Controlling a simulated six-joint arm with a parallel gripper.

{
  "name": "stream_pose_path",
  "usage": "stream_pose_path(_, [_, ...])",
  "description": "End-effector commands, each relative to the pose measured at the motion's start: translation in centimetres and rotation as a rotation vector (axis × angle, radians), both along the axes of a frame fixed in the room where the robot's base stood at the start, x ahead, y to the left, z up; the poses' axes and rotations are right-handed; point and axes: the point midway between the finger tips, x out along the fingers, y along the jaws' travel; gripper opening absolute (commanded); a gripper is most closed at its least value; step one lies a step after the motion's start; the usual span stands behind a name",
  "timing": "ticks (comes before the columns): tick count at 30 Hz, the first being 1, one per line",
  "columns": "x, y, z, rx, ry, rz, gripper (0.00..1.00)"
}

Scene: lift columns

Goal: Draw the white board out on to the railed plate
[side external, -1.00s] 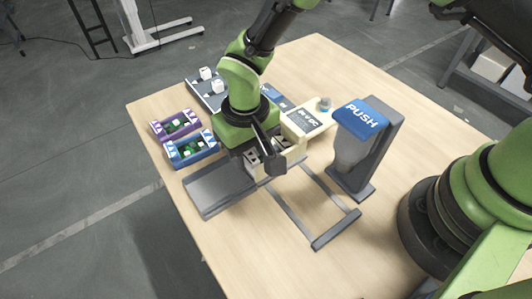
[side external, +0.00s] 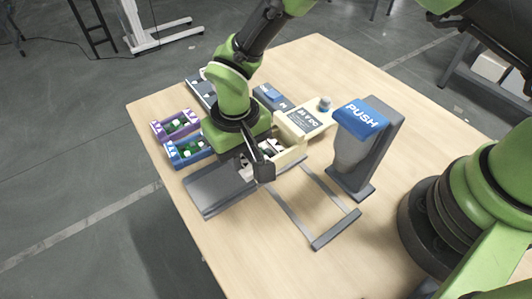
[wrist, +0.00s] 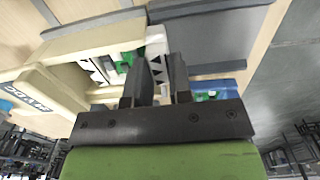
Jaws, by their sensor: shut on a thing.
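My gripper (wrist: 160,75) is shut on the near end of the white board (wrist: 156,40), which shows white with green and dark parts behind the fingers in the wrist view. The rest of the board runs toward the cream housing (wrist: 85,45), and the fingers hide part of it. In the side view my gripper (side external: 258,168) is low, between the cream housing (side external: 306,119) and the grey railed plate (side external: 213,190). The railed plate lies to its left and also shows in the wrist view (wrist: 215,35). My wrist hides much of the board there.
A blue PUSH panel on a grey stand (side external: 362,115) stands right of the housing. A flat grey frame (side external: 335,240) lies in front. A purple tray (side external: 176,125) and a blue tray (side external: 187,150) sit behind the plate.

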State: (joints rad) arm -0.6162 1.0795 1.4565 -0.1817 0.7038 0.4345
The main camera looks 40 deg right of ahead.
Motion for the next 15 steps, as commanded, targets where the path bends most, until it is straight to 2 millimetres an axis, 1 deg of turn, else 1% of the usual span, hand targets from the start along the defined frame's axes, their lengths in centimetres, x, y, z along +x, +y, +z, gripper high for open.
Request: stream_pose_path(15, [0.0,2.4,0.0,0.001,-0.001,0.001,0.07])
